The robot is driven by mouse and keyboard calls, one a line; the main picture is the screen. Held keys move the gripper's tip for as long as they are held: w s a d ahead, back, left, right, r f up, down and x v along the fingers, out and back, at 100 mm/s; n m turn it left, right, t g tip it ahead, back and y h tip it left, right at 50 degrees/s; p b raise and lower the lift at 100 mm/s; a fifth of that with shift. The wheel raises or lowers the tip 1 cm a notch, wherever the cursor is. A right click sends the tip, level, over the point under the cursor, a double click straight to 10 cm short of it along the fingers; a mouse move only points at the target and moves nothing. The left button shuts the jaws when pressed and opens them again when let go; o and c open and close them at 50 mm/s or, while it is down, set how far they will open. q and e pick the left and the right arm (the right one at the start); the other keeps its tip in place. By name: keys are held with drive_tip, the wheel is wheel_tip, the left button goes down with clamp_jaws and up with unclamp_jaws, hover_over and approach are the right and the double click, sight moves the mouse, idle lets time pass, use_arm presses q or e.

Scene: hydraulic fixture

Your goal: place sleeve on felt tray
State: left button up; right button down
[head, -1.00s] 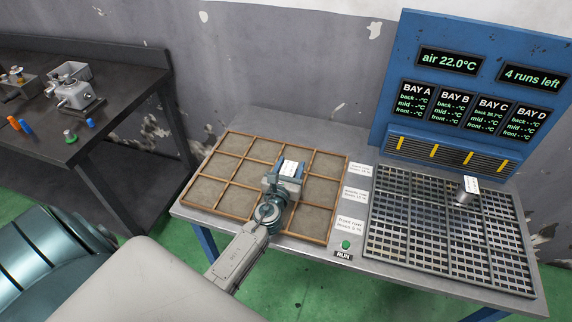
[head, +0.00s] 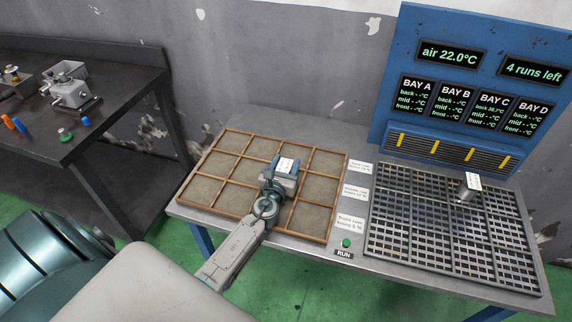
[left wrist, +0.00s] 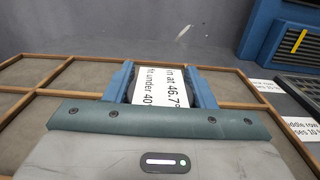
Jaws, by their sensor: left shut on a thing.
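The felt tray (head: 208,190) is a shallow wooden frame split into square felt-lined compartments, on the left of the grey bench. My left gripper (head: 286,167) is over the middle of this tray, its blue fingers shut on a sleeve. In the left wrist view the sleeve (left wrist: 166,86) is between the two fingers, mostly covered by a white printed label reading in part "in at 46.7°" and "under 40". Its lower part is hidden, so I cannot tell whether it touches the felt. My right gripper is not in view.
A metal grille (head: 440,235) fills the bench's right side, with another labelled metal sleeve (head: 466,192) on it. A blue display panel (head: 470,75) stands behind. A green RUN button (head: 346,243) is between tray and grille. A dark table (head: 75,110) is at left.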

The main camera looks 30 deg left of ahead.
use_arm(q)
drive_tip(key=o, duration=1.3)
drive_tip(key=shift+r, duration=0.15)
drive_tip(key=shift+s+d, duration=0.1)
drive_tip(key=shift+s, duration=0.2)
drive_tip(key=b+v, duration=0.1)
drive_tip(key=v, duration=0.9)
drive_tip(key=shift+s, duration=0.65)
